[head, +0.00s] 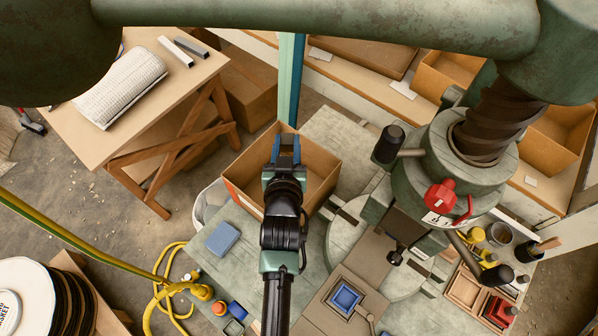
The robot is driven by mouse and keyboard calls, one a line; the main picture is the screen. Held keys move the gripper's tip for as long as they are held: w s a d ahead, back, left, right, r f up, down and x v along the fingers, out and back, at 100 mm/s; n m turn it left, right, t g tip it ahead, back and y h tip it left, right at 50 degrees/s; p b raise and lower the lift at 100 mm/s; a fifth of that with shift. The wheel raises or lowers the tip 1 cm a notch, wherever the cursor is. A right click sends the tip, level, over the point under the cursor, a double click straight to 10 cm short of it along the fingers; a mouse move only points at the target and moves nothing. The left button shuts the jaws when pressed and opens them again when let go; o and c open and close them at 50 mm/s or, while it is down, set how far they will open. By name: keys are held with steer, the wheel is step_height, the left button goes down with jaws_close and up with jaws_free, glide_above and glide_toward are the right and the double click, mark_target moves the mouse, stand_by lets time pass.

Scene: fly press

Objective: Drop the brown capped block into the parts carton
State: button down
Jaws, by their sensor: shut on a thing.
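The parts carton (322,163) is an open brown cardboard box with an orange mark on its front left side, standing at the back of the press bench. My gripper (286,146) is over the carton's opening, its blue fingers pointing toward the back. It is shut on the brown capped block, of which little can be told apart from the carton behind it. The height of the fingers above the carton's floor cannot be judged from this view. My wrist and arm cover part of the carton's front and middle.
The green fly press (440,165) stands right of the carton, with a red knob (440,195) and a dark handle. A blue block (222,238) lies on the bench left of my arm. A blue-lined tray (345,297) and small bins are at the front right.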

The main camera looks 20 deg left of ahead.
step_height(320, 180, down, 6)
steer(key=b, duration=0.5)
steer(key=shift+c, duration=2.3)
jaws_free()
steer(key=shift+s, duration=0.15)
steer(key=b+v, duration=0.2)
steer(key=v, duration=1)
steer(key=shift+s+r, duration=0.2)
steer(key=shift+s, duration=0.15)
